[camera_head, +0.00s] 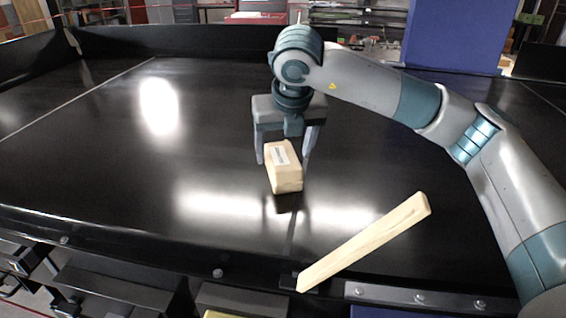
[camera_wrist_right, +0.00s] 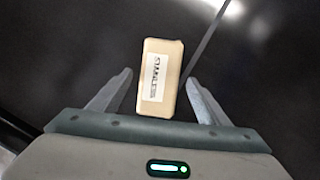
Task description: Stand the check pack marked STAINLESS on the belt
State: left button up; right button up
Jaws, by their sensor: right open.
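The check pack (camera_head: 284,174) is a tan block with a white label, on the black belt (camera_head: 120,130) near the middle of the head view. The right wrist view shows the pack (camera_wrist_right: 172,62) too, with a label that appears to read STAINLESS. My right gripper (camera_head: 287,160) points down at the pack, its fingers apart on either side of it. In the right wrist view the right gripper (camera_wrist_right: 160,85) is open, with a gap between each finger and the pack. The pack's underside is hidden. My left gripper is not in view.
A pale wooden bar (camera_head: 365,243) lies slantwise across the belt's near edge, right of the pack. A dark side wall (camera_head: 200,40) runs along the far side. The belt left of the pack is clear. A blue panel (camera_head: 460,35) stands behind at right.

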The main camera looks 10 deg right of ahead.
jog(key=b+v, duration=0.3)
jog(key=v, duration=0.4)
jog(key=shift+s+r, duration=0.2)
jog(key=shift+r, duration=0.05)
jog(key=shift+s+r, duration=0.1)
jog(key=shift+r, duration=0.25)
